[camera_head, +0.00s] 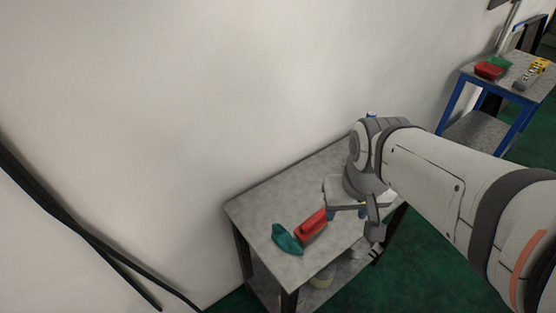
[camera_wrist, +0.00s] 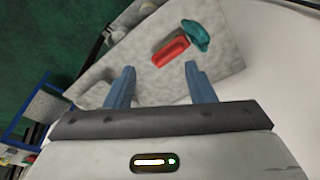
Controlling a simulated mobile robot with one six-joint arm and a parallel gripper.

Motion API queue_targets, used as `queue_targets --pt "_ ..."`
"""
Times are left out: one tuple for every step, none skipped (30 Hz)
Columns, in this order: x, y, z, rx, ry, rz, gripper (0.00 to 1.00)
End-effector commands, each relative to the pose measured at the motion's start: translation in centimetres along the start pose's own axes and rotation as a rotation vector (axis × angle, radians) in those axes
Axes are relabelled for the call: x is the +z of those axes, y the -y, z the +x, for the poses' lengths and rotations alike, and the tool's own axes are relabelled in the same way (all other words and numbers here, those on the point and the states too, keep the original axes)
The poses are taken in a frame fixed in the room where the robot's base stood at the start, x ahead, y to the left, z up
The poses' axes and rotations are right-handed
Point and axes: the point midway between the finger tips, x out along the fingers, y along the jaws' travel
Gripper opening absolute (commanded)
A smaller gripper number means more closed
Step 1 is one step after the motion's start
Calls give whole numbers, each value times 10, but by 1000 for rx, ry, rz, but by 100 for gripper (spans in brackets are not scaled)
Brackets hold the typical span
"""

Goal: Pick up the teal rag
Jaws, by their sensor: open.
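The teal rag (camera_head: 287,239) lies crumpled on the grey table near its left front corner. It also shows in the wrist view (camera_wrist: 196,36), ahead of the fingers and slightly to the right. A red object (camera_head: 311,224) lies right beside it, on the gripper's side; it also shows in the wrist view (camera_wrist: 171,50). My gripper (camera_wrist: 160,84) is open and empty, with two blue fingers apart. In the head view my gripper (camera_head: 348,212) hangs over the right part of the table, to the right of the rag.
The small grey table (camera_head: 262,209) stands against a pale wall (camera_head: 180,120), with items on its lower shelf. A blue-framed table (camera_head: 511,86) with red, green and yellow things stands at the far right. Dark cables (camera_head: 75,224) run along the left.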

Motion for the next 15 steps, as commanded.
queue_targets --pt "-5 4 8 2 12 -23 54" --pt "-8 1 13 2 17 -49 56" --pt "-14 2 22 5 29 -81 59" --pt "-18 4 30 9 38 -107 59" --pt "-24 9 38 12 47 -135 59" --pt "-30 16 50 17 60 -175 59" --pt "-36 22 61 22 70 -208 59" --pt "-40 29 71 25 79 -240 59" --pt "-46 38 85 31 91 -286 59" --pt "-50 45 96 34 99 -320 59" --pt "-54 53 106 37 107 -354 59" --pt "-58 63 120 41 117 -396 59" --pt "-60 70 130 44 124 -428 59" --pt "-62 77 140 46 129 -457 59" --pt "-63 86 152 48 136 -493 59"
